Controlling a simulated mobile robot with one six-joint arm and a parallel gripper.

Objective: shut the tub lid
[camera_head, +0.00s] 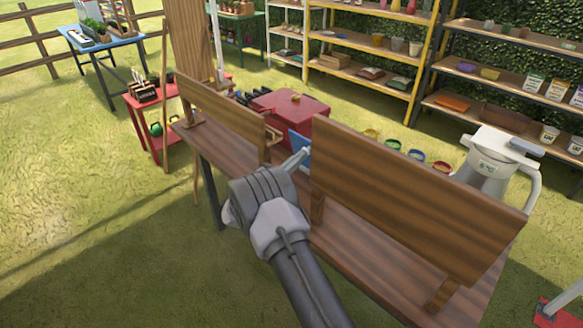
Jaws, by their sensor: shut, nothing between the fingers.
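My gripper (298,158) is in the middle of the picture, at the gap between two upright wooden boards. It is shut and empty, its tip pointing up and to the right. A small blue panel (300,142) shows just behind the tip; I cannot tell whether it is a lid or whether the tip touches it. A red box-like container (290,113) stands beyond it, its top looking closed. A pale grey tub-like vessel (488,170) with a side handle stands at the right, with a flat white top piece (500,143). Which one is the tub is unclear.
The left board (225,112) and larger right board (400,195) rise from a wooden table (355,250) and hide part of its top. Several coloured bowls (416,155) stand behind the right board. Shelves (355,75) stand behind; grass is clear at the left.

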